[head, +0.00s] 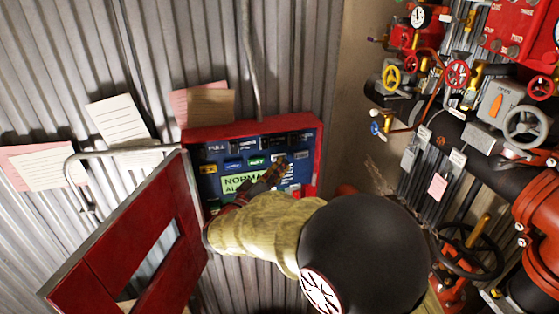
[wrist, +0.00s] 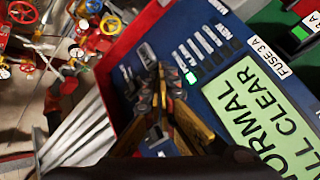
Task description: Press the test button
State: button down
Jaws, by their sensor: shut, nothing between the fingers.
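A red alarm box with a blue control panel (head: 222,154) is on the corrugated wall in the head view; its blue face also fills much of the wrist view (wrist: 225,65). A lit green display (head: 236,184) reads "NORMAL ALL CLEAR"; it also shows in the wrist view (wrist: 262,115). Small coloured buttons, including a green one (head: 256,161), run above the display. Their labels are too small to read, so I cannot tell which is the test button. My gripper (head: 278,170) is shut and empty, its fingertips (wrist: 160,82) close over the panel's right part. Contact is unclear, and the fingers hide some controls.
The red door (head: 100,258) of the box hangs open at the lower left. Paper sheets (head: 122,120) are on the wall. Red and black pipes with valve wheels (head: 526,124) crowd the right side. A grey conduit (head: 250,70) runs up from the box.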

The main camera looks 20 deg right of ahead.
jog(key=shift+s, duration=0.15)
jog(key=shift+s+b, duration=0.7)
jog(key=shift+s, duration=0.1)
jog(key=s+b, duration=0.2)
jog(key=s, duration=0.3)
jog(key=shift+b, duration=0.3)
dwell(0.7)
